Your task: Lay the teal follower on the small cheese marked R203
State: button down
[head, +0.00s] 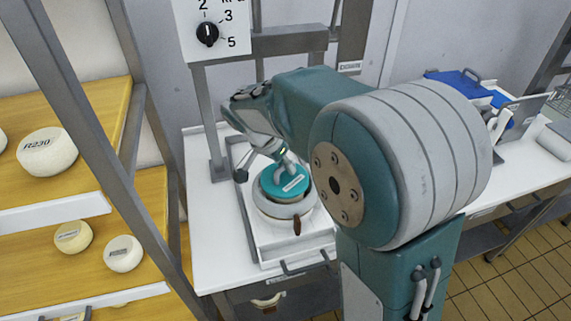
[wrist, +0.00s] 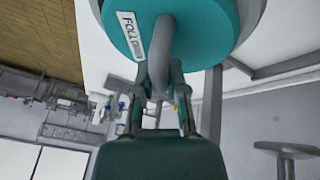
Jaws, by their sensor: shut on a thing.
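The teal follower (head: 291,183) is a round disc with a grey handle and a white label. It is at the top of a round pale mould (head: 272,211) on the counter; I cannot tell whether it rests there or hovers. My gripper (head: 285,158) is shut on the handle, above the disc. In the wrist view the follower (wrist: 205,30) fills the top, its label partly readable as "FOLLOWER", and my gripper (wrist: 162,78) pinches the grey handle. Any cheese inside the mould is hidden. I can read R203 nowhere.
A large cheese marked R230 (head: 47,152) sits on the left shelf. Two small cheeses (head: 73,237) (head: 124,253) below have unreadable labels. A metal frame with a dial (head: 207,34) stands behind the mould. A blue object (head: 455,80) is at the back right. The white counter (head: 213,240) is clear at left.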

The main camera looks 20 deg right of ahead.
jog(key=shift+f, duration=0.4)
dwell(0.4)
jog(key=c, duration=0.6)
grip_release()
jog(key=shift+r, duration=3.55)
